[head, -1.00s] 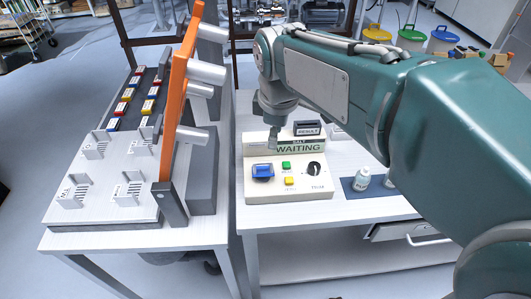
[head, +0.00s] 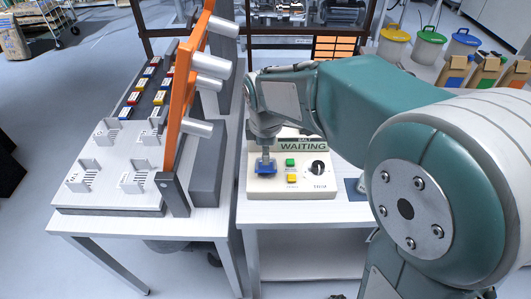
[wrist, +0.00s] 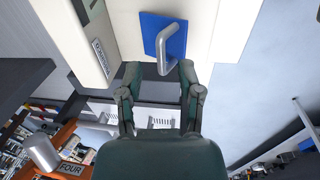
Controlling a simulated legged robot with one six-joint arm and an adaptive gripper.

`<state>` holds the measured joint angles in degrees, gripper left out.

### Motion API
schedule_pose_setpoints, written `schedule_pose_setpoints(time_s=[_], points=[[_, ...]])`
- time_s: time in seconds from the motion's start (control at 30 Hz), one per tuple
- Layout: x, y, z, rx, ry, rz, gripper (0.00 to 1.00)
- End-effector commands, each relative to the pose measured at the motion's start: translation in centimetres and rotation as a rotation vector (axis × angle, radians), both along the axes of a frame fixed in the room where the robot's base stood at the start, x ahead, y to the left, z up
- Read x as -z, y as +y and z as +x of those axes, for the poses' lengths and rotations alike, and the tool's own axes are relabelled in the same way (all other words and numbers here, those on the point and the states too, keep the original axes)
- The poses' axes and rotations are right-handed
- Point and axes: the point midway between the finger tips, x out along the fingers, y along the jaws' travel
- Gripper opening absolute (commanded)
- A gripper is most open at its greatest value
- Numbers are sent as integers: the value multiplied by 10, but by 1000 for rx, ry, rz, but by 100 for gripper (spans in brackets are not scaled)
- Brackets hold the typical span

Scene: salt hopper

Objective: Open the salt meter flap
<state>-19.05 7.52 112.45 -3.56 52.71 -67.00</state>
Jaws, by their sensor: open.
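The salt meter (head: 325,185) is a cream box whose display reads WAITING. Its blue flap (head: 266,168) sits at the front left of the panel, partly covered by my gripper (head: 265,157). In the wrist view the flap (wrist: 151,28) lies flat against the cream panel and bears a grey bar handle (wrist: 168,48). My gripper (wrist: 159,72) is open, with its fingertips on either side of the handle's near end. I cannot tell whether they touch it.
Green (head: 290,162) and yellow (head: 292,178) buttons and a black knob (head: 318,168) sit right of the flap. An upright orange panel (head: 184,95) with grey cylinders stands close on the left, beside a grey block (head: 206,172).

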Motion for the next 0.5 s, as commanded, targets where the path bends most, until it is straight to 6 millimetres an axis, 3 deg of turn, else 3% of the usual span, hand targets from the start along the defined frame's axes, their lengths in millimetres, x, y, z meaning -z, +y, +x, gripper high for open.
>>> schedule_pose_setpoints(time_s=[0.13,0.4,0.43,0.5], points=[[12,1,1,-1,1,-1,47],[14,1,2,0,-1,0,47],[14,0,2,0,-1,1,43],[14,0,2,0,-1,1,11]])
